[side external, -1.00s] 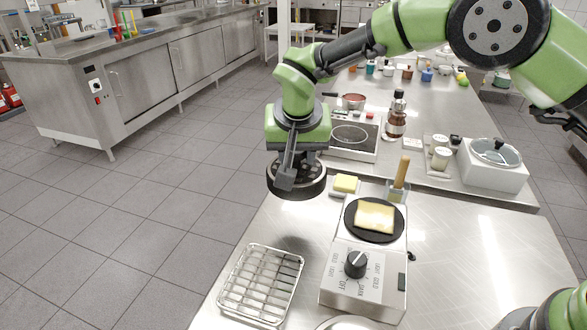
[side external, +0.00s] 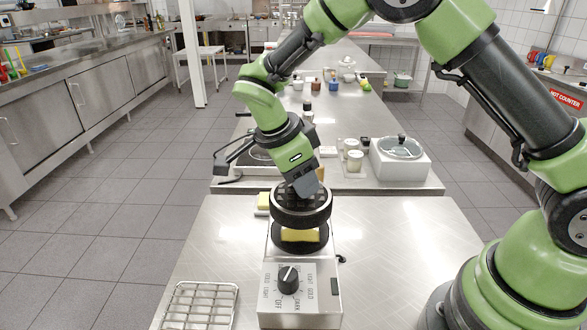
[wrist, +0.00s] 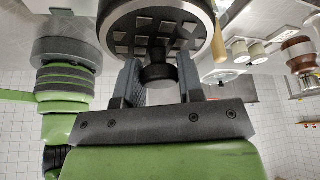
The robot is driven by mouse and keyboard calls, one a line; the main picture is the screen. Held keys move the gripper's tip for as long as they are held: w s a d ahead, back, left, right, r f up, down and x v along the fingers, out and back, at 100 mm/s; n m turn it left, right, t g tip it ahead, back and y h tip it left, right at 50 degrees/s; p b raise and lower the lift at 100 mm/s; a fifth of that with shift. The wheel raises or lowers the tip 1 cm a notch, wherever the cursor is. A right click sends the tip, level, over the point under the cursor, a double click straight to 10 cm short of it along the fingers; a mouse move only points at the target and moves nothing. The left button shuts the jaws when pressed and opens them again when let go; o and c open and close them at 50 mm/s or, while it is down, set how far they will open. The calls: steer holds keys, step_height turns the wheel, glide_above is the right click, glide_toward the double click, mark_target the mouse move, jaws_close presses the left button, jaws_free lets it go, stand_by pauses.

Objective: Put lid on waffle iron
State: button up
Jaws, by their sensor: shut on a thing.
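The waffle iron (side external: 300,300) is a silver box with a dial on its front and a round black plate (side external: 301,248) on top. A yellow waffle-like piece (side external: 300,236) lies on that plate, partly covered from view. The lid (side external: 301,216) is a thick black disc with a gridded face. It is over the plate, roughly level, with the yellow piece visible beneath it; whether it touches cannot be told. My gripper (side external: 306,186) is above the lid. In the wrist view my gripper (wrist: 158,78) is shut on the knob of the lid (wrist: 208,22).
A wire rack (side external: 200,305) lies at the front left. A white box with a glass-lidded pot (side external: 400,160) and jars (side external: 354,160) stand behind. The steel counter to the right (side external: 390,235) is clear.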

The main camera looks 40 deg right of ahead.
mark_target(300, 201)
steer(key=shift+f, duration=2.35)
steer(key=shift+f, duration=0.2)
stand_by(0.4)
steer(key=o, duration=1.6)
steer(key=shift+r, duration=3.55)
jaws_close()
